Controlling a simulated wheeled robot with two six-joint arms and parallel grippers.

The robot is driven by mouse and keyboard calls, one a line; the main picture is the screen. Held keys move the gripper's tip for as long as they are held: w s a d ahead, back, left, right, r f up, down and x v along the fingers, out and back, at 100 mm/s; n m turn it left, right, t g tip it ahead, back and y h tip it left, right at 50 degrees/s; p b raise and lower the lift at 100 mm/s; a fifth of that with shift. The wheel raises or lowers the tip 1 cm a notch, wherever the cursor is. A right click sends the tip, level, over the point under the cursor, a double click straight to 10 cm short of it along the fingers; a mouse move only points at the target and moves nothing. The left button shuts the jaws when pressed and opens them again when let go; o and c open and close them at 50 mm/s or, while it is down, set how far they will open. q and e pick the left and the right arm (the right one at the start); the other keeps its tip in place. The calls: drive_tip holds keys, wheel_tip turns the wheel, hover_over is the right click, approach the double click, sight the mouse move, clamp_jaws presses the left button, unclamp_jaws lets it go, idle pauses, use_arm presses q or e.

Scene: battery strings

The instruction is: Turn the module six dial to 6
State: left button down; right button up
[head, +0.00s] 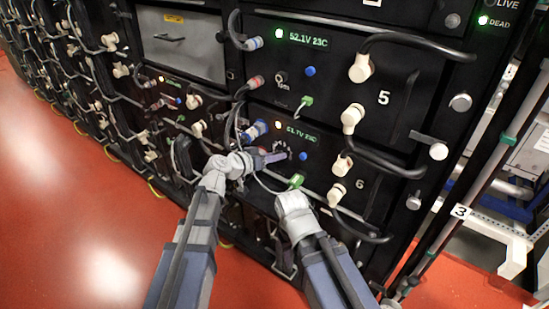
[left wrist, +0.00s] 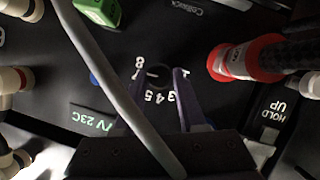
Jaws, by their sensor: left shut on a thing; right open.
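Module six is the black panel marked 6 (head: 359,184) with a green readout (head: 302,134). Its small dark dial (left wrist: 157,77) shows in the left wrist view, with white numerals around it; that picture is turned upside down. My left gripper (head: 284,154) is shut on the dial, one finger on each side of it in the left wrist view (left wrist: 160,90). The dial's pointer is too dark to read. My right gripper (head: 294,195) is open, low on the panel, close to a green plug (head: 297,181). Its fingertips are hard to make out.
A grey cable (left wrist: 112,75) crosses in front of the left fingers in the left wrist view. A red-collared connector (left wrist: 240,60) and a blue button (left wrist: 94,78) flank the dial. Module five (head: 383,97) is above. Thick cables loop at the right. The red floor is open at left.

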use_arm(q)
drive_tip(key=shift+w+a+f+n+g+h+b, duration=0.15)
drive_tip(key=shift+n+h+b, duration=0.5)
drive_tip(key=shift+n, duration=0.35)
drive_tip(key=shift+s+f+n+g+h+b, duration=0.1)
drive_tip(key=shift+n+g+h+b, duration=0.1)
drive_tip(key=shift+n+h+b, duration=0.65)
drive_tip(key=shift+w+a+f+n+g+h+b, duration=0.15)
drive_tip(key=shift+n+h+b, duration=0.3)
drive_tip(key=shift+n, duration=0.7)
drive_tip(key=shift+s+d+r, duration=0.1)
drive_tip(key=shift+r, duration=0.05)
drive_tip(key=c, duration=0.5)
unclamp_jaws()
drive_tip(key=p+v, duration=0.1)
drive_tip(key=v, duration=0.6)
drive_tip(key=shift+s+a, duration=0.2)
drive_tip(key=shift+a, duration=0.1)
drive_tip(key=shift+r, duration=0.15)
